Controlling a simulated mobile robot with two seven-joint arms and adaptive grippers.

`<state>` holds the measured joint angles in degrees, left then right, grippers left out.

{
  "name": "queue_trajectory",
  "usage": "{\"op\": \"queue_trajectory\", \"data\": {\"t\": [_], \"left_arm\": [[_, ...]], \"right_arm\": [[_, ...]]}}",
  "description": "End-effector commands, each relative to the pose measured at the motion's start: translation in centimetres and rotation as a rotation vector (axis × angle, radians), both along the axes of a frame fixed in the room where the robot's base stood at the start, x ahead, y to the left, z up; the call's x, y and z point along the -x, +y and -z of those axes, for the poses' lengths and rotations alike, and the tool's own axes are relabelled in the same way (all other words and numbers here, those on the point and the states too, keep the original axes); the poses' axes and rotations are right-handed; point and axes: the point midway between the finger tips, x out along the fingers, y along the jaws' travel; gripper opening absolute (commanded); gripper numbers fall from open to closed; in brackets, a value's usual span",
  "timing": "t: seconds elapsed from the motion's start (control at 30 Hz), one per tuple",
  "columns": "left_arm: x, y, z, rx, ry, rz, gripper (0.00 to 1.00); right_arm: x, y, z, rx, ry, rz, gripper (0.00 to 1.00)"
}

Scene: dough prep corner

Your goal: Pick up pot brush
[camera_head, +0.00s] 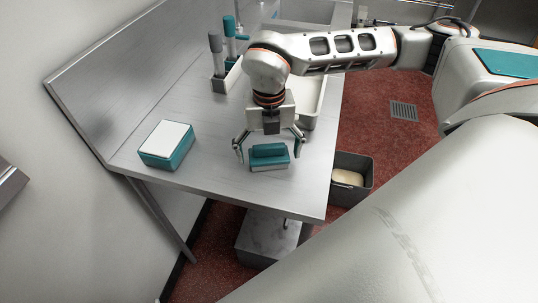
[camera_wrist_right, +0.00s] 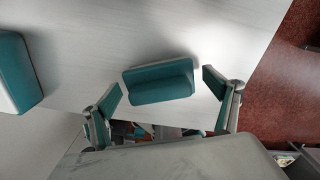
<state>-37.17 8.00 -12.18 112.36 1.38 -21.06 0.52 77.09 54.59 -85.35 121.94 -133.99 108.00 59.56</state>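A small teal block with a raised grip along its top (camera_head: 268,153), which looks like the pot brush, lies on the steel table (camera_head: 215,180) near its front edge. It also shows in the right wrist view (camera_wrist_right: 160,82). My right gripper (camera_head: 268,148) points down over it, open, with one finger on either side. In the right wrist view, gaps show between both fingertips and the block, so it is not held. The block's underside is hidden. My left gripper is out of view.
A larger teal block with a white top (camera_head: 167,144) lies to the left. A holder (camera_head: 222,82) with upright grey-handled and teal-handled tools stands behind, next to a pale tray (camera_head: 314,105). A dark bin (camera_head: 352,189) stands on the red floor.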

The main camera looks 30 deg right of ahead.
Motion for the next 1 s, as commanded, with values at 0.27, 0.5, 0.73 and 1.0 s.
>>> {"op": "queue_trajectory", "data": {"t": [0.27, 0.5, 0.73, 1.0], "left_arm": [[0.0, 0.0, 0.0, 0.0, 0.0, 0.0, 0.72], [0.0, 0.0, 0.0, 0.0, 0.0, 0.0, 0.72], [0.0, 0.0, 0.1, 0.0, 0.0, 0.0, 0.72], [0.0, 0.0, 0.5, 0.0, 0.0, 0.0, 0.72]], "right_arm": [[0.0, 0.0, 0.0, 0.0, 0.0, 0.0, 0.41], [0.0, 0.0, -0.2, 0.0, -0.001, 0.0, 0.41], [-0.1, 0.0, -2.1, 0.0, -0.004, 0.0, 0.41], [-0.2, 0.0, -8.4, -0.001, -0.009, 0.0, 0.41]]}}
